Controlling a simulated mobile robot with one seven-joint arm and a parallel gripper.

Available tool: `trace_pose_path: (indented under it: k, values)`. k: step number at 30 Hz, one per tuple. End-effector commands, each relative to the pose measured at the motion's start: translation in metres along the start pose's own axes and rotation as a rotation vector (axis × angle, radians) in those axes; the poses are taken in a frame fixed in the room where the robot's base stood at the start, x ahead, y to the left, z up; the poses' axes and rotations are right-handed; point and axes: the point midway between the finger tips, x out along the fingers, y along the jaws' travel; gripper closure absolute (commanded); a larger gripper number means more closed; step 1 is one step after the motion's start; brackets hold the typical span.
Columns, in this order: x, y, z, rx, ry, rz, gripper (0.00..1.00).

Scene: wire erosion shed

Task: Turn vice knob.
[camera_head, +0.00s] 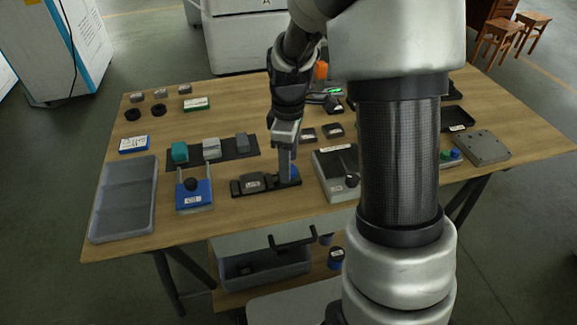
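A low black vice-like fixture (254,185) with a pale label lies near the front middle of the wooden table. At its right end a small blue part (294,173), which looks like its knob, shows partly beside my gripper. My gripper (286,177) points straight down over that end, and its fingers hide most of the blue part. I cannot tell whether the fingers touch or clasp it, or how far apart they are.
A grey box (330,168) stands close right of the fixture. Behind left, a dark mat (234,153) carries several small blocks. A grey divided tray (126,197) lies at the table's left edge. A grey plate (482,149) lies at right. My arm hides part of the table.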

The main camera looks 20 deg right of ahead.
Motion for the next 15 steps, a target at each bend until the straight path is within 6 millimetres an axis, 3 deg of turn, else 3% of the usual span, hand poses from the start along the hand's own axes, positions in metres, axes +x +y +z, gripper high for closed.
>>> trace_pose_path:
  k: [4,12,15]
  values:
    - [0.0099,-0.0001,0.0001,0.0,0.0,0.0,0.47]
    - [0.0108,0.0,0.0001,0.0,0.0,0.001,0.47]
    - [0.0108,0.0,0.0001,0.0,0.0,0.001,0.61]
